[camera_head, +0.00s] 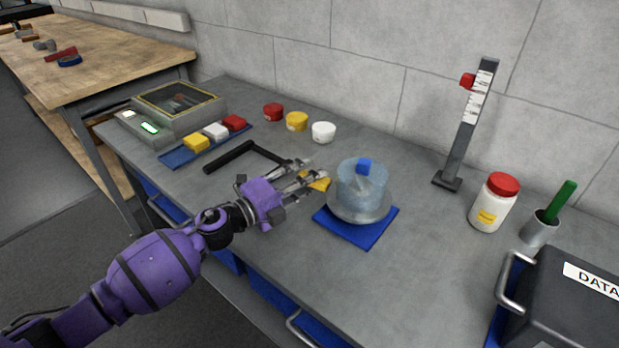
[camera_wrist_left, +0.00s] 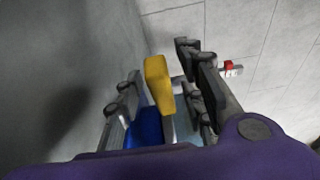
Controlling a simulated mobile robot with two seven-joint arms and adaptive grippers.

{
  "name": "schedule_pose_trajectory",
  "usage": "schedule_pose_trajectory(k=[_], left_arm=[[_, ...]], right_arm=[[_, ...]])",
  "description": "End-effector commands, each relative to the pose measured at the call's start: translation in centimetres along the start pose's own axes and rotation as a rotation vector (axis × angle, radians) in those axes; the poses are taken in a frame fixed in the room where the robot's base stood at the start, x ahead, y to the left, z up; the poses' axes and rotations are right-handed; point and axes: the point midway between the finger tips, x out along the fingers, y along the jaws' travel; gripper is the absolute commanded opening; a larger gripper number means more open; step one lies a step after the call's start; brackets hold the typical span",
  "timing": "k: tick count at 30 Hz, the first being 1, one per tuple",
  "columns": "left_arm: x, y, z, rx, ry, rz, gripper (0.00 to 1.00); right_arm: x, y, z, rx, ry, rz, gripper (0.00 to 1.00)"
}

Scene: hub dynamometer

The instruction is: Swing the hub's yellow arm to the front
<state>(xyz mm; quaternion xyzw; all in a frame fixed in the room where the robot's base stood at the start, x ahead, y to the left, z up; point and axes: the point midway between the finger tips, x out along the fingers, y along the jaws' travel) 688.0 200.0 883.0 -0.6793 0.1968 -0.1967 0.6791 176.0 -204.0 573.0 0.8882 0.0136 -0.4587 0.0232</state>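The hub (camera_head: 361,191) is a translucent blue drum with a blue block on top and a pale grey round base. It stands on a blue mat (camera_head: 372,233). Its yellow arm (camera_head: 317,181) points left, towards my left gripper (camera_head: 314,172). In the left wrist view the yellow arm (camera_wrist_left: 158,78) shows between the two fingers, with a gap on each side. The left gripper is open around it, and I see no clear contact. The fingers partly hide the arm in the head view. My right gripper is out of view.
A black angled bar (camera_head: 247,154) lies behind my left gripper. Three small tubs, including a white one (camera_head: 323,132), stand at the back. A graduated post (camera_head: 467,124), a red-lidded jar (camera_head: 493,203) and a dark data box (camera_head: 568,306) are on the right. The front bench surface is clear.

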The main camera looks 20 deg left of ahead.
Motion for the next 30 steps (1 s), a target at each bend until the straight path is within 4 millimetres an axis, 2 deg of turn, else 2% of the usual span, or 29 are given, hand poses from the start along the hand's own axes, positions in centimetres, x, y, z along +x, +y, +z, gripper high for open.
schedule_pose_trajectory(k=[9,18,30], left_arm=[[0.4,0.0,0.0,0.000,0.000,0.001,0.36],[0.4,0.0,0.0,0.000,0.000,0.000,0.00],[0.4,0.0,-0.1,0.002,-0.003,0.001,0.00]], right_arm=[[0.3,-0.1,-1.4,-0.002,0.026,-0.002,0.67],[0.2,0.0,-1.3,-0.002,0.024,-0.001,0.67],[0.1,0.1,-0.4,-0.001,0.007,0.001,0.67]])
